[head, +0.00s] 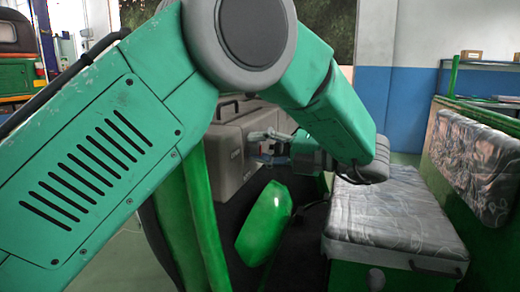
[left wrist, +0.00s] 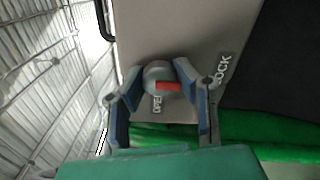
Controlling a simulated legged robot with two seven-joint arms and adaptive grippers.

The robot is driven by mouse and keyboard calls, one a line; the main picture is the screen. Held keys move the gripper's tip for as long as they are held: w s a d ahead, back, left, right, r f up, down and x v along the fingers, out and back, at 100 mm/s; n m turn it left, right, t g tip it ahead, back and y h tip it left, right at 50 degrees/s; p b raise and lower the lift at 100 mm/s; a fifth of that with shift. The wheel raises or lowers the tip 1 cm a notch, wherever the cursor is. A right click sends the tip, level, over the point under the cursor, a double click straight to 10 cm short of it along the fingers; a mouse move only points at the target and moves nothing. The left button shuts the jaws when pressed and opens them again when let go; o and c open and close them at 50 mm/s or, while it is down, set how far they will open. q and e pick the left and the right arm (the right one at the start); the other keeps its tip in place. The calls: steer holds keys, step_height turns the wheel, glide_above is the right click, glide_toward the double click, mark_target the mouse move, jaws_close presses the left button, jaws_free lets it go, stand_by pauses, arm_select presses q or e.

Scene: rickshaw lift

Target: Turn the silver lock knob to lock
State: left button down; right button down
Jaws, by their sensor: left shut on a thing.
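The silver lock knob (left wrist: 158,72) with a red mark sits on the panel of a grey case (left wrist: 185,30), in the left wrist view. The words OPEN (left wrist: 157,104) and LOCK (left wrist: 222,69) are printed near it. The red mark points to the right in the picture, between the two words. My left gripper (left wrist: 161,78) is shut on the knob, one finger on each side. In the head view, my left gripper (head: 268,146) is at the front of the grey case (head: 222,150), and the knob is hidden there. My right gripper is not seen.
A green rounded part (head: 264,222) lies below the gripper in the head view. A padded silver seat (head: 390,215) stands at the right, with a backrest (head: 475,165) beyond it. A green post (head: 200,220) rises close to the left of the case.

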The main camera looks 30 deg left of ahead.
arm_select(q)
steer(key=shift+f, duration=0.25)
steer(key=c, duration=1.2)
jaws_free()
steer(key=shift+r, duration=0.1)
